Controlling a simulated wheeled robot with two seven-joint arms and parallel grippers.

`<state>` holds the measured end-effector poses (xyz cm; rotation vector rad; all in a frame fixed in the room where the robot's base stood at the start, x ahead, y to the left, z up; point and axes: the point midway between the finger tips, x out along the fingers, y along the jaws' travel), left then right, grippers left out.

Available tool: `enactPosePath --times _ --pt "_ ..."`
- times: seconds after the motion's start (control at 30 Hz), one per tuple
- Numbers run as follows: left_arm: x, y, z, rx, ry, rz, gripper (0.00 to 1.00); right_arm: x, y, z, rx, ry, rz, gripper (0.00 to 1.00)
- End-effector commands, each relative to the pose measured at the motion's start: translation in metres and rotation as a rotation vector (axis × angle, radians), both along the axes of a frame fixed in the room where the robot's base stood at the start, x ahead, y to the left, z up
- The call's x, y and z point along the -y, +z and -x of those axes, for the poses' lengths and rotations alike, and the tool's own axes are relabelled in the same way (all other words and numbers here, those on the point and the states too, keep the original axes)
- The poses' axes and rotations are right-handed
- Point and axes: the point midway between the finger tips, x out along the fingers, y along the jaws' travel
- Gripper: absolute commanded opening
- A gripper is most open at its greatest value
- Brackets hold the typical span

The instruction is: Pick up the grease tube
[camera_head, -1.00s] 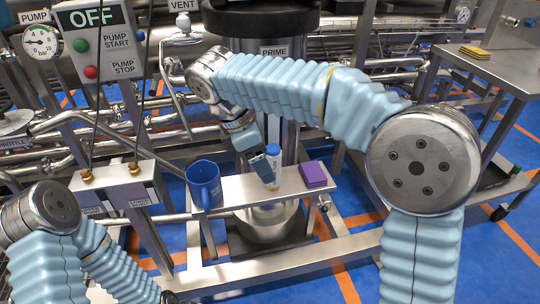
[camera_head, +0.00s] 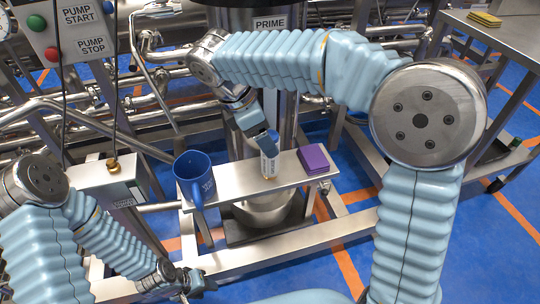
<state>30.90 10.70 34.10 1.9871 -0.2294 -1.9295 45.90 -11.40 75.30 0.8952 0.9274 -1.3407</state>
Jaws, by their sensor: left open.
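The grease tube (camera_head: 269,163) is a small white upright tube on the narrow steel shelf (camera_head: 236,184), between the blue mug and the purple block. My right gripper (camera_head: 264,140) reaches down from above and is at the top of the tube, covering its upper part. Whether its fingers are spread or closed on the tube cannot be seen. My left gripper (camera_head: 190,283) is low in front of the shelf, open, small in view and away from the tube.
A blue mug (camera_head: 194,177) stands left of the tube, and a purple block (camera_head: 313,160) lies to its right. Pipes and a pump panel (camera_head: 82,28) are behind on the left. A steel side table (camera_head: 485,45) with yellow pads (camera_head: 484,19) stands at the right.

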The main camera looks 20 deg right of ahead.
Motion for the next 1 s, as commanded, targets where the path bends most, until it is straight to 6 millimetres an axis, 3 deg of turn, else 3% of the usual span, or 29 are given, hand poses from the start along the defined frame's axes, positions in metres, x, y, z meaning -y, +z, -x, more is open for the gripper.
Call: enactPosePath --times 0.3,0.6,0.9,1.0 --pt "0.0 -0.004 0.0 0.001 0.0 0.0 0.43 0.018 -0.042 0.001 -0.001 -0.001 0.0 0.72" --pt "0.0 -0.004 0.0 0.001 0.001 0.0 0.43 0.02 -0.047 0.001 0.0 -0.001 -0.001 0.72" --pt "0.0 -0.004 0.0 0.001 0.0 0.0 0.43 0.02 -0.047 0.001 0.0 -0.001 -0.001 0.26" --pt "0.0 -0.003 0.0 0.001 0.001 0.0 0.43 0.02 -0.047 0.001 0.0 -0.001 -0.001 0.17"
